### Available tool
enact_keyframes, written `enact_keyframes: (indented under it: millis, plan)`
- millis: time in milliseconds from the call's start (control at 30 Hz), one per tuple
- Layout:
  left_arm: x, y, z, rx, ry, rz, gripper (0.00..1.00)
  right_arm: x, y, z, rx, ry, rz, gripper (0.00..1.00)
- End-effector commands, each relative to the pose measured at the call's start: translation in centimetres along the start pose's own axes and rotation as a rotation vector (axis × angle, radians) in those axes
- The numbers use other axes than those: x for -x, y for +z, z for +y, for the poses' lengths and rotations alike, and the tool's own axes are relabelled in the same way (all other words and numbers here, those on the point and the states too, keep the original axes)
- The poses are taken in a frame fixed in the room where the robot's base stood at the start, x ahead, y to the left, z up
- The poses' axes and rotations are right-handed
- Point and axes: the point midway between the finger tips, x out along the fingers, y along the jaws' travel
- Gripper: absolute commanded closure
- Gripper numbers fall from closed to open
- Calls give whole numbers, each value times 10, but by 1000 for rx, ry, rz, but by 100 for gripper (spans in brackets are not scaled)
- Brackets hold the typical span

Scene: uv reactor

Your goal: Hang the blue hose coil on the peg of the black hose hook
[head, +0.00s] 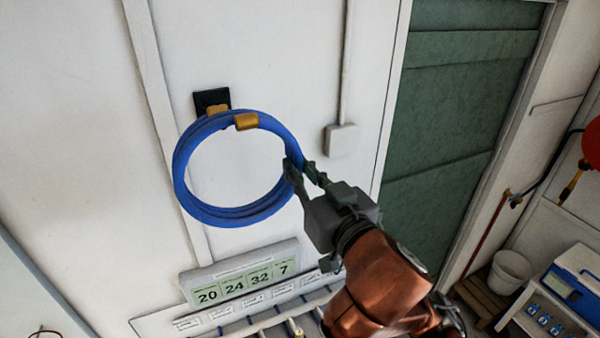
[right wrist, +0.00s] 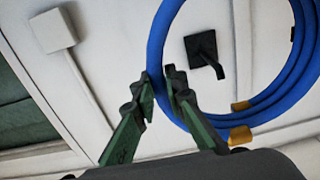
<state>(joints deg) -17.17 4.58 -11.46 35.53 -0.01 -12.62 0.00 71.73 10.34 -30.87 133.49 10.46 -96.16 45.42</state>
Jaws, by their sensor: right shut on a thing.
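The blue hose coil (head: 181,182) is a thick ring of several turns with two orange-tan bands. My right gripper (head: 296,168) is shut on the ring's right side in the head view. In the right wrist view the coil (right wrist: 157,45) passes between the fingertips of the gripper (right wrist: 161,88). The black hose hook (head: 209,100) is a square plate on the white wall, partly hidden behind the coil's upper left in the head view. In the right wrist view the hook (right wrist: 201,47) and its peg (right wrist: 217,70) appear inside the ring's opening, apart from the hose. The gap to the wall is unclear.
A grey wall box (head: 341,140) with a conduit is right of the coil. A display panel (head: 245,283) and a labelled rack (head: 160,325) sit below. A green door (head: 455,120) is farther right. A white bucket (head: 510,271) stands at right.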

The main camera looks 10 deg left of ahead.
Motion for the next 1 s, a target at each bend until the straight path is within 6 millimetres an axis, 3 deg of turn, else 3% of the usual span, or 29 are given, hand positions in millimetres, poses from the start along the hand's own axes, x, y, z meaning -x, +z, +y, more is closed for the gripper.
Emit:
enact_keyframes:
  millis: [1000]
  plan:
    - [-7, 1, 1, 0, 1, 0, 100, -55, 2, -1, -2, -4, 4, 100]
